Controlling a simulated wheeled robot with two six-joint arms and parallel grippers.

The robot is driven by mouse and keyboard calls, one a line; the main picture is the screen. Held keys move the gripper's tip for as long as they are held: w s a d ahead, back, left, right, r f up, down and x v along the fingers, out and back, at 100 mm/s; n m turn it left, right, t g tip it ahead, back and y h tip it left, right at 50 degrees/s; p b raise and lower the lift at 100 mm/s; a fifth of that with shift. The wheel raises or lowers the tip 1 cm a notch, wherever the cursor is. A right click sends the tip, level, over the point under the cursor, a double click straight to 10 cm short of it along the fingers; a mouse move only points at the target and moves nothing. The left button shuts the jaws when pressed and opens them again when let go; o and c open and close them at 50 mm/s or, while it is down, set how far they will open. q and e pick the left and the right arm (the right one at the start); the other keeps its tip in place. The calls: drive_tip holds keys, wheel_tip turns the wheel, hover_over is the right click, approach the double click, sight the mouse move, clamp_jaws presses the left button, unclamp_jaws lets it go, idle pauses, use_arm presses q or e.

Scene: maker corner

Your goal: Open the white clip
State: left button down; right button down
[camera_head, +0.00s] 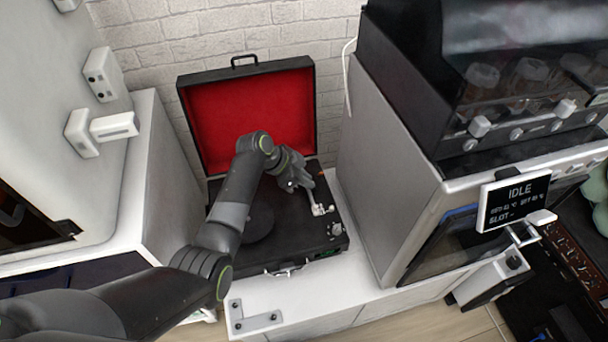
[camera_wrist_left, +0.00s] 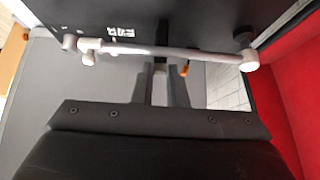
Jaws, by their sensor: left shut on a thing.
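The open black record player (camera_head: 270,256) has a pale tonearm (camera_head: 314,197) at the right of its deck. My left gripper (camera_head: 302,184) reaches down over the deck, right beside the tonearm. In the left wrist view the tonearm (camera_wrist_left: 205,53) runs across, with white fittings at both ends. My left gripper's fingers (camera_wrist_left: 161,72) are close together at the middle of the bar, shut on a small part there, which I take for the white clip. The fingers hide most of it, so its position cannot be made out. My right gripper is not in view.
The raised lid with red lining (camera_head: 255,115) stands behind the deck. A tall white cabinet with a black machine (camera_head: 385,175) stands close on the right. A white cabinet (camera_head: 150,170) is on the left. A grey bracket plate (camera_head: 256,323) lies on the front white surface.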

use_arm(q)
drive_tip(key=shift+w+d+r+g+y+p, duration=0.1)
drive_tip(key=shift+d+r+g+y+p, duration=0.3)
drive_tip(key=shift+y+p, duration=0.75)
drive_tip(key=shift+d+y+p, duration=0.15)
drive_tip(key=shift+y+p, duration=0.3)
drive_tip(key=shift+y, duration=0.1)
drive_tip(key=shift+w+d+g+y, duration=0.2)
drive_tip(key=shift+g+y, duration=0.2)
drive_tip(key=shift+y, duration=0.4)
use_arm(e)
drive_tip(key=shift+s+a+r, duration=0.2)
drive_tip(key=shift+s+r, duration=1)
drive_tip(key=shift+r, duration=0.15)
use_arm(q)
drive_tip(key=c, duration=1.4)
unclamp_jaws()
drive_tip(key=shift+c, duration=0.2)
